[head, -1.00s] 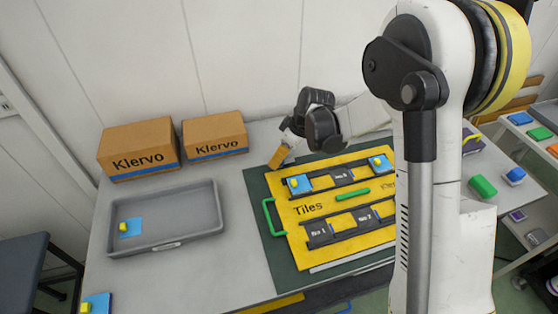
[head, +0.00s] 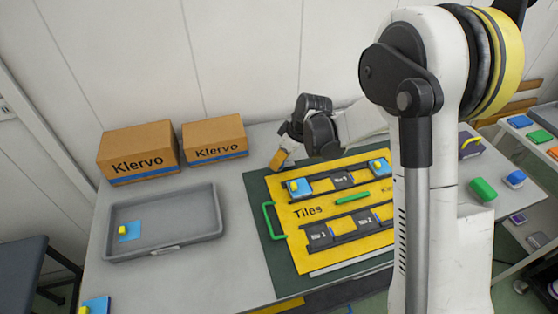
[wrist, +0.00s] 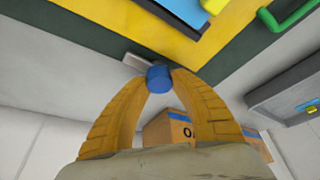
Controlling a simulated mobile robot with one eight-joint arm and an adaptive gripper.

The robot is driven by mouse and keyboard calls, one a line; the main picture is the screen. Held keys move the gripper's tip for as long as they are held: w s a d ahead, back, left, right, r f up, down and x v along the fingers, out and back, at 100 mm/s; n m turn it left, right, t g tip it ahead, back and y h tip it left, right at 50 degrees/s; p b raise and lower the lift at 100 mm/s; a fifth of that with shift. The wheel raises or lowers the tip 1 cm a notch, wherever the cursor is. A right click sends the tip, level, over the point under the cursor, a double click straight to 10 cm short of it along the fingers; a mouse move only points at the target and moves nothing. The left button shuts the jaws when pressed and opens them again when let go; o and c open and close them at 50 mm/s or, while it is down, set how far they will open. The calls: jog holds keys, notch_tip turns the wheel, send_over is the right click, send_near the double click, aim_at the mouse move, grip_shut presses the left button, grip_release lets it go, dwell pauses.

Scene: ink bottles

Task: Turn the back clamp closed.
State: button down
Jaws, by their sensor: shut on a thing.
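The back clamp shows in the wrist view as a blue round knob (wrist: 159,78) on a short grey bar (wrist: 138,63). The bar lies by the edge of the dark green mat, beside the yellow board. My gripper (wrist: 158,82) has its two orange fingers closed around the blue knob. In the head view my gripper (head: 279,161) is low at the back left corner of the yellow board (head: 289,226); its fingers hide the clamp there. I cannot tell from the frames how far the clamp is turned.
The yellow board bears blue tiles (head: 299,188) with yellow knobs, dark slots and a green handle (head: 268,219). A grey tray (head: 180,225) with one tile lies to the left. Two cardboard boxes (head: 138,150) stand against the wall. My arm covers the board's right side.

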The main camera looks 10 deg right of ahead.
jog(key=m+t+h, duration=0.1)
jog(key=m, duration=0.3)
jog(key=shift+b, duration=0.3)
jog(key=m+h, duration=0.1)
jog(key=m, duration=0.1)
jog(key=m+h, duration=0.1)
jog(key=m, duration=0.1)
jog(key=shift+m+t, duration=0.3)
jog(key=shift+m, duration=0.1)
jog(key=m+h, duration=0.1)
jog(key=m, duration=0.3)
jog(key=shift+m+h+b, duration=0.3)
jog(key=shift+h+b, duration=0.05)
jog(key=shift+h, duration=0.05)
jog(key=shift+m+g+h, duration=0.4)
jog(key=shift+m+h, duration=0.3)
jog(key=shift+m, duration=1.5)
jog(key=c, duration=1.1)
grip_release()
jog(key=shift+o, duration=0.2)
